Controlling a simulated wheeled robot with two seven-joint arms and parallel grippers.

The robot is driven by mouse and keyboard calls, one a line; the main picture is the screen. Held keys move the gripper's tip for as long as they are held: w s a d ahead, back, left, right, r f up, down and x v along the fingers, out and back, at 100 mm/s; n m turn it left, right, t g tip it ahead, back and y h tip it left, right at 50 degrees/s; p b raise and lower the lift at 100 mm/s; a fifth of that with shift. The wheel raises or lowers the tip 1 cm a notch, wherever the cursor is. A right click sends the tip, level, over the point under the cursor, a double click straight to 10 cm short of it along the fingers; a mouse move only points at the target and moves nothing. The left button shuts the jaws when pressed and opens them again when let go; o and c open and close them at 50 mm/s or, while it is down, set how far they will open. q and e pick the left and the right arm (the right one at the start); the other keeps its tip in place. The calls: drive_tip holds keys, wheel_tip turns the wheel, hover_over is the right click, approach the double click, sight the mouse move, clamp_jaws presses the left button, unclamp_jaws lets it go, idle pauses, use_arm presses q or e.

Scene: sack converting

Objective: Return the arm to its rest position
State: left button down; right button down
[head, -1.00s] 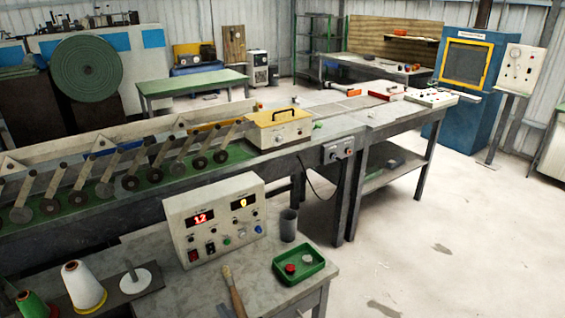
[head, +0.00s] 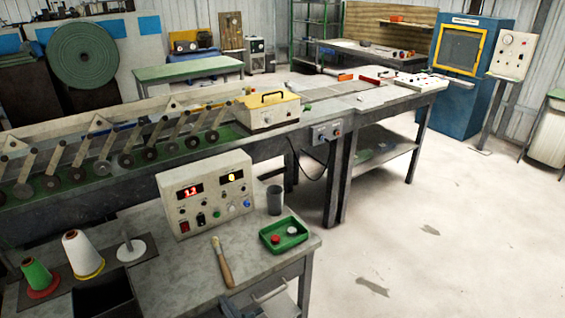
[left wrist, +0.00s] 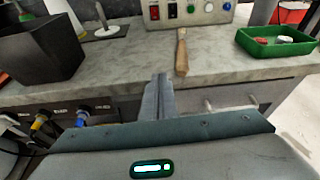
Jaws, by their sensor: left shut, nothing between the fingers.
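My left gripper (left wrist: 160,82) shows in the left wrist view, with its two grey fingers together and nothing between them. Its fingers point toward the front edge of the grey workbench (left wrist: 110,75), in line with the wooden-handled brush (left wrist: 182,55) lying on top. I cannot tell whether the fingertips touch the bench edge; they overlap it in the picture. In the head view the gripper is hard to make out at the bottom edge. My right gripper is in neither view.
On the workbench (head: 140,270) stand a control box (head: 205,195), a grey cup (head: 275,200), a green tray (head: 284,235), thread cones (head: 82,255) and a dark open box (head: 103,297). A long conveyor machine (head: 170,165) runs behind. The floor (head: 440,230) at right is clear.

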use_arm(q)
drive_tip(key=s+a+f+n+g+h+b, duration=0.1)
drive_tip(key=s+f+n+g+h, duration=0.3)
drive_tip(key=f, duration=0.9)
drive_tip(key=s+f+n, duration=0.1)
drive_tip(key=s+f, duration=0.5)
drive_tip(key=f, duration=0.7)
drive_tip(key=s+a+f+n+g+h+b, duration=0.1)
drive_tip(key=s+a+f+n+g+h, duration=0.2)
drive_tip(key=s+f+n, duration=0.8)
drive_tip(key=s+a+f+n+g, duration=0.1)
drive_tip(key=s+f, duration=0.4)
drive_tip(key=s, duration=0.5)
drive_tip(key=s+a+f+n+g, duration=0.1)
drive_tip(key=s+a+f+n, duration=0.2)
drive_tip(key=s, duration=0.7)
drive_tip(key=s+a+f+n+g+b, duration=0.1)
drive_tip(key=s+a+f+n+g, duration=0.1)
drive_tip(key=s+f+n, duration=0.4)
drive_tip(key=s+f, duration=0.1)
drive_tip(key=s, duration=0.3)
drive_tip(key=shift+s+a+n+h, duration=0.2)
drive_tip(key=shift+a+n+h, duration=0.1)
drive_tip(key=shift+h, duration=0.1)
drive_tip(key=shift+d+f, duration=0.1)
